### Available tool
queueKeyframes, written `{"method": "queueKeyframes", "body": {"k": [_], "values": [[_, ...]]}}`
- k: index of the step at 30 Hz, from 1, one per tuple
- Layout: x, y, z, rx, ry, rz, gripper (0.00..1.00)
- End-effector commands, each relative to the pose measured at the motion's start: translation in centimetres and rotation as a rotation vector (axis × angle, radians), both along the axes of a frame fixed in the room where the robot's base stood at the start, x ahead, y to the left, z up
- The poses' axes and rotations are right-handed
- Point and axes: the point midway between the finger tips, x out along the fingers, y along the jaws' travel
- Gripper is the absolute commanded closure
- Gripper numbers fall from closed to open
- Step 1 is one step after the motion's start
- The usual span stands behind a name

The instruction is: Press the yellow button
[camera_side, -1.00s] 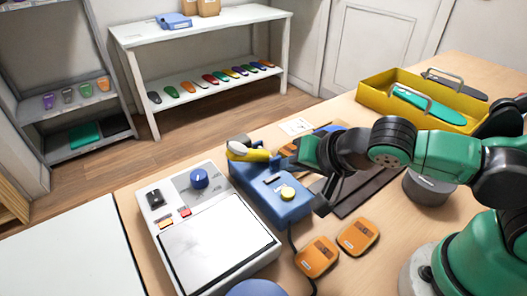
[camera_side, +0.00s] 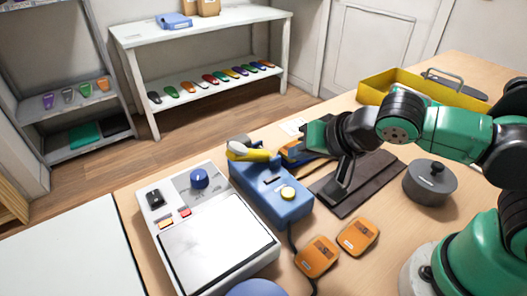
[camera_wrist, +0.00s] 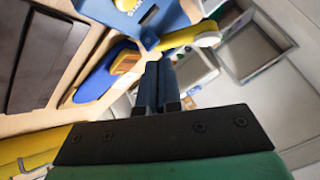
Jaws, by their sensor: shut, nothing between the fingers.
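A round yellow button (camera_side: 288,193) sits on top of a blue box (camera_side: 262,190) in the side view. In the wrist view, part of the blue box (camera_wrist: 147,18) and a bit of the yellow button (camera_wrist: 122,4) show at the top edge. My gripper (camera_side: 335,197) is to the right of the box in the side view, apart from the button, over or near a dark mat. In the wrist view my gripper's fingers (camera_wrist: 160,72) are together with nothing between them. The height of the fingertips above the mat is hard to tell.
A white machine (camera_side: 215,255) with a blue knob and small red and orange-yellow buttons stands left of the box. A yellow-handled tool (camera_side: 248,153) lies behind it. Orange pedals (camera_side: 317,256), a dark mat (camera_side: 375,172), grey pot (camera_side: 430,184) and yellow tray (camera_side: 375,88) are nearby.

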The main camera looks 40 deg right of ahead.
Motion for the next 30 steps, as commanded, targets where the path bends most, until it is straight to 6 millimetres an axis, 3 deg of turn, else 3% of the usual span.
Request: {"method": "queueKeyframes", "body": {"k": [6,12,25,30], "values": [[-0.1,-4.7,0.8,-0.24,0.082,0.199,1.0],[-0.7,-7.1,1.5,-0.381,0.12,0.379,1.0],[-0.8,-7.5,1.8,-0.413,0.127,0.431,1.0],[-0.5,-6.8,2.4,-0.309,0.179,0.347,1.0]]}}
